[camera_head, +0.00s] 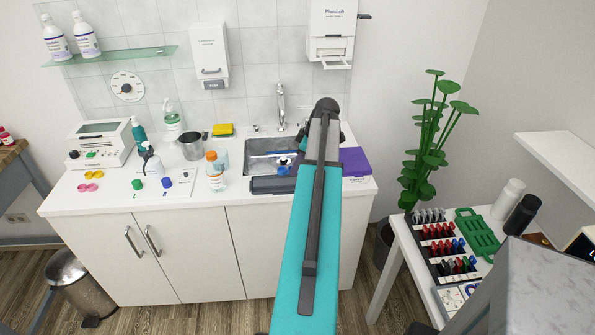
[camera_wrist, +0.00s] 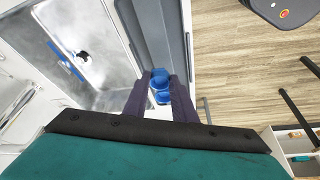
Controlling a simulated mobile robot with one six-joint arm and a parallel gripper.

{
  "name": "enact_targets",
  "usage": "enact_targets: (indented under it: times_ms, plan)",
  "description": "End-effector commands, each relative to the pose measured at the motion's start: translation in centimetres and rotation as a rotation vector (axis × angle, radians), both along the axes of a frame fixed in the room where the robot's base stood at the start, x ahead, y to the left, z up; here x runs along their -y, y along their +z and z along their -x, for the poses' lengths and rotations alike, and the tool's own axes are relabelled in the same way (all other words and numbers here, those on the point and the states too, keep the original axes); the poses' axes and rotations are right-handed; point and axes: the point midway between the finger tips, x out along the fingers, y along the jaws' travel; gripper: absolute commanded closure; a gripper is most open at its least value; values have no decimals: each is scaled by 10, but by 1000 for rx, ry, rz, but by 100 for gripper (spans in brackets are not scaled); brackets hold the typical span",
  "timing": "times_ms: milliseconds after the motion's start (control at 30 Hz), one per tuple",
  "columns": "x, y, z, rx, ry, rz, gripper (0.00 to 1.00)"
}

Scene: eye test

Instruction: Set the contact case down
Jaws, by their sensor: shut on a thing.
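The contact case (camera_wrist: 159,76), with two round blue lids, is between the dark fingers of my gripper (camera_wrist: 161,88) in the wrist view. The fingers are shut on its sides. It appears near the grey tray at the counter's front edge; its height above the surface cannot be told. A white mat (camera_head: 150,190) with a green cap (camera_head: 138,184) and a blue cap (camera_head: 166,182) lies on the counter's left part.
The steel sink (camera_head: 262,147) holds a blue-handled item (camera_wrist: 65,62). A dark grey tray (camera_head: 272,185) lies along its front. A white cart (camera_head: 400,235) is at right. Bare counter shows at front left.

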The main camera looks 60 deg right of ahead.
Motion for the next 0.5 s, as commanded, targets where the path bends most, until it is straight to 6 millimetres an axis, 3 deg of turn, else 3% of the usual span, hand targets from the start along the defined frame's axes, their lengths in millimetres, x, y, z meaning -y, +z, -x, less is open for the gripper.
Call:
enact_targets:
  times_ms: [267, 500]
  plan:
    - [0, -1, 0, 0, 0, 0, 96]
    - [-1, -16, 0, -1, 0, -2, 96]
